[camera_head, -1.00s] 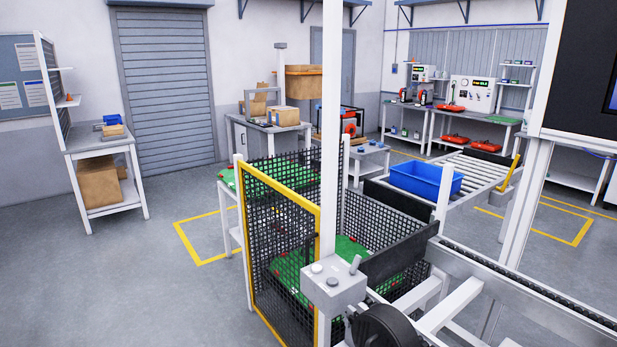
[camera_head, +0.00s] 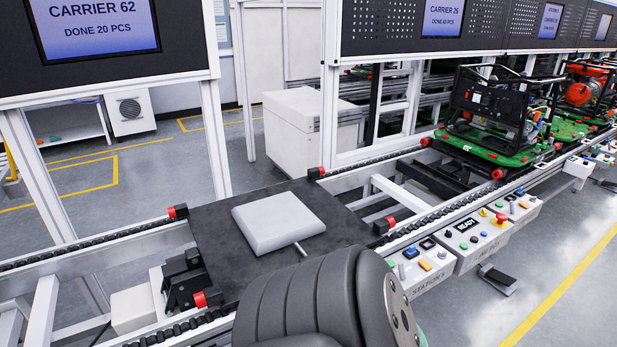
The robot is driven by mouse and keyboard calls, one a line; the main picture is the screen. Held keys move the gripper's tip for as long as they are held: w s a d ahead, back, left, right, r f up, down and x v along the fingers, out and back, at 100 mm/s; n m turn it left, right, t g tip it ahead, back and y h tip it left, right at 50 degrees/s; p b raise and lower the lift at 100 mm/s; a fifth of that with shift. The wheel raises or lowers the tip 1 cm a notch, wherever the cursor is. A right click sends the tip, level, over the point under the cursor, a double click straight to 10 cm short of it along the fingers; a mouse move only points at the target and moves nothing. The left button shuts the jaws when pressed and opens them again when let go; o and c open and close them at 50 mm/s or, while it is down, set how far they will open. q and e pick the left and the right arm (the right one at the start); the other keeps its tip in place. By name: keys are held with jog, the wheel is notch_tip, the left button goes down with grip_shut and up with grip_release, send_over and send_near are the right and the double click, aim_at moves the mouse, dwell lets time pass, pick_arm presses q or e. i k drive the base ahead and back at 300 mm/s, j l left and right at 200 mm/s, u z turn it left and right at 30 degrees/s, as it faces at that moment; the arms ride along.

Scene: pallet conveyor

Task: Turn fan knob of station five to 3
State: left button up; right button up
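A white control box (camera_head: 421,266) with a "STATION" label stands at the front rail of the conveyor, right of the middle. The number on its label is too small to read surely. Its sloped top carries a black knob-like control (camera_head: 411,253), a small lever, and blue, green and orange buttons. I cannot tell which control is the fan knob or where it points. Neither of my grippers is in view.
A second box (camera_head: 478,236) with a "READY" display and red button adjoins it. A black plate (camera_head: 213,233) bearing a grey pad (camera_head: 279,221) lies across the rails. Green carriers (camera_head: 484,148) with machines stand at right. A dark ribbed part fills the bottom middle.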

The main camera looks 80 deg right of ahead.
aim_at(442, 255)
jog(key=z, duration=3.45)
